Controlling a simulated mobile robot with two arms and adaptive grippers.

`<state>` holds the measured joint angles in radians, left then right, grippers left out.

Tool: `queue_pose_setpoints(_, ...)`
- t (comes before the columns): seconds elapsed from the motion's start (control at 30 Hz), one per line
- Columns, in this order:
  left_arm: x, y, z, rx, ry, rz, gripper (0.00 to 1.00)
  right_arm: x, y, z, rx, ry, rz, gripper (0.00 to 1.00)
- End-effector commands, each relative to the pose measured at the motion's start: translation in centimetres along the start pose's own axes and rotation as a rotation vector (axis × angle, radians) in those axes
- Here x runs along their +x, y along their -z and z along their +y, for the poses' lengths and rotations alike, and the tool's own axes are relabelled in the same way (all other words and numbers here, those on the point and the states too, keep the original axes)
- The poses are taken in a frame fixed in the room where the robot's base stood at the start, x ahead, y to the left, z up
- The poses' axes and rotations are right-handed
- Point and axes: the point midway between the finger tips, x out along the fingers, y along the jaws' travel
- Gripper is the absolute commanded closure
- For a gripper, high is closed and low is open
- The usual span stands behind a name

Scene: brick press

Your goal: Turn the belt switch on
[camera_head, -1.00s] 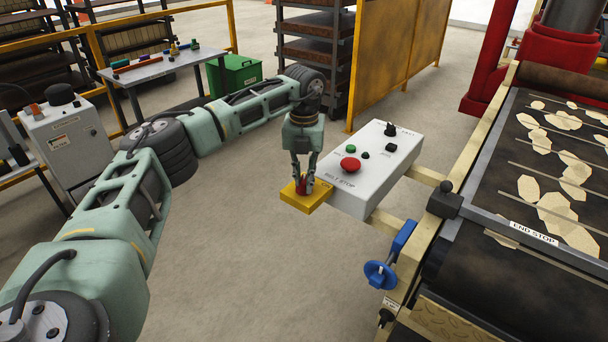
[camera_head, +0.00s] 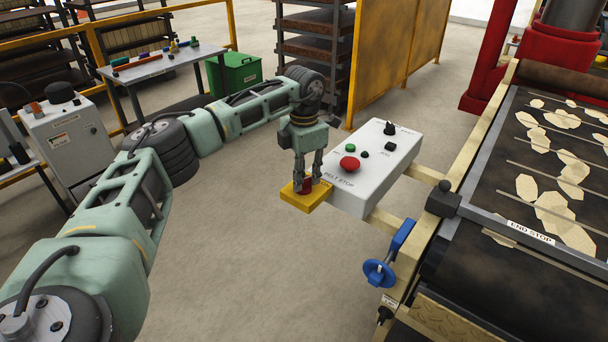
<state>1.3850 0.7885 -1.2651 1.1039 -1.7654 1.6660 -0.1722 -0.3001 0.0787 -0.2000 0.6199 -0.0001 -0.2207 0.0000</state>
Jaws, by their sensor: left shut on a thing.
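The belt switch is a red knob (camera_head: 306,187) on a yellow box (camera_head: 301,201), fixed at the left end of a grey control panel (camera_head: 352,192). My left gripper (camera_head: 307,182) points down from above, its two fingers on either side of the knob, shut on it. The fingers partly hide the knob. A small dark mark shows on the box's top near its right corner, too small to read surely. My right gripper is not in view.
The panel bears a red mushroom button (camera_head: 350,163) labelled BELT STOP, a green button (camera_head: 350,147) and black knobs. A blue handwheel (camera_head: 379,273) sits below right on the frame of a conveyor (camera_head: 520,262) with flat pale pieces. Open floor lies in front of the box.

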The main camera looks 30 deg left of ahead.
Motion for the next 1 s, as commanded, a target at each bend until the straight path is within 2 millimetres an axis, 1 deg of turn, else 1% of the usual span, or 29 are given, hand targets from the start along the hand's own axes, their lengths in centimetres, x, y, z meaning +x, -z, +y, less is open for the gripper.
queue_pose_setpoints(0.2,-0.22,-0.10,0.11,0.178,-0.003,-0.005,1.00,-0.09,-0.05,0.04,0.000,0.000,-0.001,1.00)
queue_pose_setpoints(0.5,-0.24,-0.11,0.13,0.348,-0.004,-0.006,1.00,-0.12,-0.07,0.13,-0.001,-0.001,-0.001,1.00)
queue_pose_setpoints(0.7,-0.26,-0.11,0.15,0.403,-0.005,-0.006,1.00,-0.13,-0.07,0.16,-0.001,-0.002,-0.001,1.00)
queue_pose_setpoints(1.0,-0.29,-0.12,0.17,0.421,-0.005,-0.006,1.00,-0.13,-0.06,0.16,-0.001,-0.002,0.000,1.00)
